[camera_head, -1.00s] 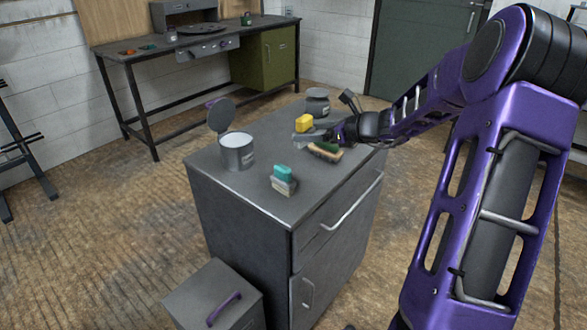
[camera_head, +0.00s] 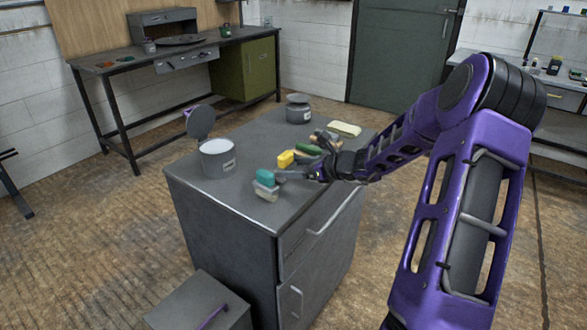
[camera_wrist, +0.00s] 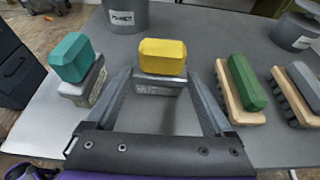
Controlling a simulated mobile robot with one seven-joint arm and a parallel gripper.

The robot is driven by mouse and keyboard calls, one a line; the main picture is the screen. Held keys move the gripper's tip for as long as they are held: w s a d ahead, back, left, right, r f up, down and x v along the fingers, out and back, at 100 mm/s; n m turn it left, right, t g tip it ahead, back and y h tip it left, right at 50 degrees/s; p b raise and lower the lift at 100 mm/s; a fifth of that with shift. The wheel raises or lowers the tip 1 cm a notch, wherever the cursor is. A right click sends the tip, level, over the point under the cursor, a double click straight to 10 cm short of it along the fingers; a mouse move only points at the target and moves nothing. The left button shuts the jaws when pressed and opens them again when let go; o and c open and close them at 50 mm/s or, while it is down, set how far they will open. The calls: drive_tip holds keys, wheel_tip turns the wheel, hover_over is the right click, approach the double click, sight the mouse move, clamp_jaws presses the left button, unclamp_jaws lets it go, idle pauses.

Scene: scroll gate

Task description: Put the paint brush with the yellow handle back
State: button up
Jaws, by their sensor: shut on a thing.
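The paint brush with the yellow handle (camera_head: 286,158) is between the fingers of my gripper (camera_head: 298,174), over the cabinet top. In the wrist view the yellow handle (camera_wrist: 163,57) points up, with its grey lower part below it, and my fingers (camera_wrist: 160,88) close on it from both sides. I cannot tell whether its underside touches the cabinet top. A teal-handled brush (camera_wrist: 72,58) stands to its left. A green-handled brush (camera_wrist: 243,83) with a wooden body lies to its right, with a gap between.
A grey-handled brush (camera_wrist: 305,82) lies beyond the green one. An open paint can (camera_head: 218,160) with a raised lid stands at the left of the cabinet top (camera_head: 242,205). A closed grey pot (camera_head: 298,110) and a pale block (camera_head: 345,129) are at the back.

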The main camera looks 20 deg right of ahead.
drive_tip(key=shift+f, duration=0.1)
drive_tip(key=o, duration=0.9)
drive_tip(key=shift+r, duration=0.2)
drive_tip(key=p+v, duration=0.2)
drive_tip(key=v, duration=1)
drive_tip(key=shift+f, duration=0.15)
